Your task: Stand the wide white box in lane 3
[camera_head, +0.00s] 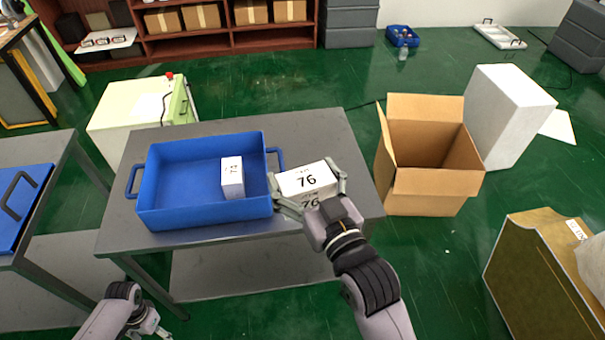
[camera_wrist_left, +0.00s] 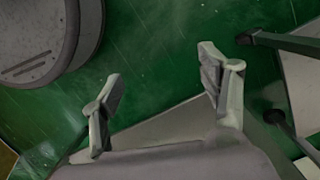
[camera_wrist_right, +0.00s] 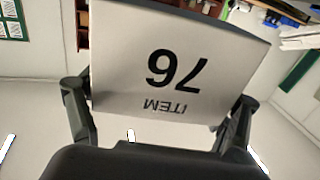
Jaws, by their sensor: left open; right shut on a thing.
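My right gripper (camera_head: 308,188) is shut on a wide white box (camera_head: 304,177) marked 76, with a finger at each end. It holds the box beside the right end of the blue tray (camera_head: 205,214), over the grey table. In the right wrist view the white box (camera_wrist_right: 175,50) fills the space between the fingers, with its label upside down. A smaller white box (camera_head: 232,185) marked 74 stands inside the tray at its right side. My left gripper (camera_head: 150,325) is open and empty, low in front of the table; its spread fingers show in the left wrist view (camera_wrist_left: 162,85). I see no marked lanes.
A pale green cabinet (camera_head: 125,112) stands behind left. Another table (camera_head: 55,185) is at the left.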

